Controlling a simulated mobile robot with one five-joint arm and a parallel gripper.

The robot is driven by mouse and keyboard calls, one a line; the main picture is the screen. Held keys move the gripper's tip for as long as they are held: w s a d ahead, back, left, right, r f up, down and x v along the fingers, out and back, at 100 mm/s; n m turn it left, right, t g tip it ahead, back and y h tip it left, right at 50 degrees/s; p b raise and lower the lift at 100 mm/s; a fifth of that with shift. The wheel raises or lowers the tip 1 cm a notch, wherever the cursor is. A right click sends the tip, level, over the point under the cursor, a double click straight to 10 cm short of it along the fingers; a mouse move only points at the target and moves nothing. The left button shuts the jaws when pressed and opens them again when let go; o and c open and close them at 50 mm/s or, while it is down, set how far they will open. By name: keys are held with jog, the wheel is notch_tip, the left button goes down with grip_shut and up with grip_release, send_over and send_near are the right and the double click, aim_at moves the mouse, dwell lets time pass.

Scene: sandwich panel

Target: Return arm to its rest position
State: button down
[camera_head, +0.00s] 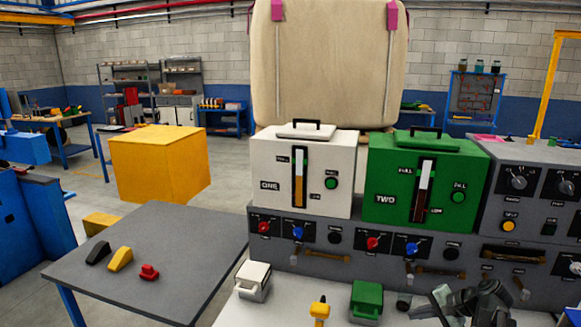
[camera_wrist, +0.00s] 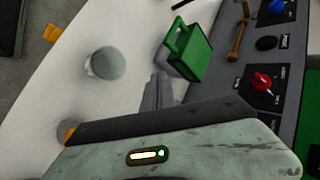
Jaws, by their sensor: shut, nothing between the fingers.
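My gripper (camera_head: 440,296) is at the lower right of the head view, low in front of the grey control panel (camera_head: 345,262). Its fingers look closed together, with nothing held. In the wrist view the pale, worn gripper body fills the bottom, and the narrow grey fingers (camera_wrist: 158,90) stick out above it over the white surface (camera_wrist: 128,25). A small green box with a handle (camera_head: 366,300) stands on that surface, left of my gripper; it also shows in the wrist view (camera_wrist: 190,48), just beyond the fingers.
A small white box (camera_head: 252,280) and a yellow object (camera_head: 320,311) also stand on the white surface. Larger white (camera_head: 270,172) and green (camera_head: 385,185) machines sit on the panel. A grey table (camera_head: 190,245) at left carries black, yellow and red pieces.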

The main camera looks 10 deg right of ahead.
jog(key=s+a+f+n+g+h, duration=0.1)
jog(key=a+n, duration=0.3)
jog(key=a, duration=0.5)
jog(key=s+a+f+n+g+h+p, duration=0.1)
jog(key=a+f+n+g+h, duration=0.1)
jog(key=a, duration=0.7)
jog(key=a+f+n+g+h, duration=0.1)
jog(key=a+n+g+h, duration=0.1)
jog(key=a+n, duration=0.3)
jog(key=a+g, duration=0.1)
jog(key=a, duration=0.3)
jog(key=shift+s+a+f+n+g+h+p, duration=0.3)
jog(key=shift+s+a+n+g+p, duration=0.1)
jog(key=c, duration=2.1)
grip_release()
jog(key=shift+c, duration=0.2)
